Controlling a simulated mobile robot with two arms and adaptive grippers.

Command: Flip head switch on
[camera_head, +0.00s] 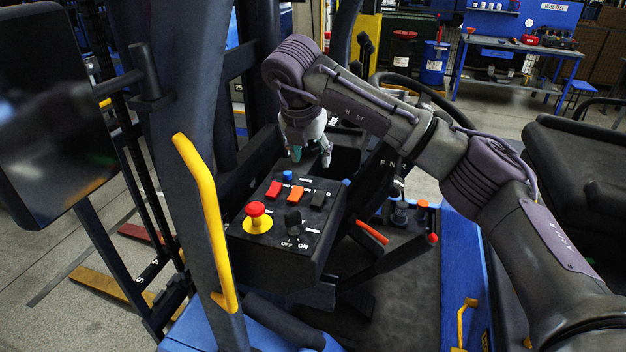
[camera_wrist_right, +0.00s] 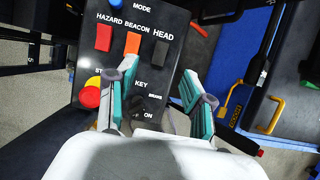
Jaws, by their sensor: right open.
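The head switch (camera_head: 318,199) is a black rocker on the dark control panel (camera_head: 262,262), at the right end of a row with a red and an orange rocker. In the wrist view the head switch (camera_wrist_right: 161,51) sits under the word HEAD, beyond the fingertips. My right gripper (camera_head: 311,156) is above the far side of the panel, fingers pointing down, apart from the switch. In the wrist view the right gripper (camera_wrist_right: 159,72) has its teal-padded fingers spread, with nothing between them. Which way the rocker is tipped is hard to tell. My left gripper is out of view.
The panel also carries the red hazard rocker (camera_head: 274,190), orange beacon rocker (camera_head: 296,193), blue mode button (camera_head: 288,176), red emergency stop (camera_head: 256,210) and black key knob (camera_head: 293,220). A yellow grab handle (camera_head: 205,215) stands left. A steering wheel (camera_head: 420,90) lies behind my right arm.

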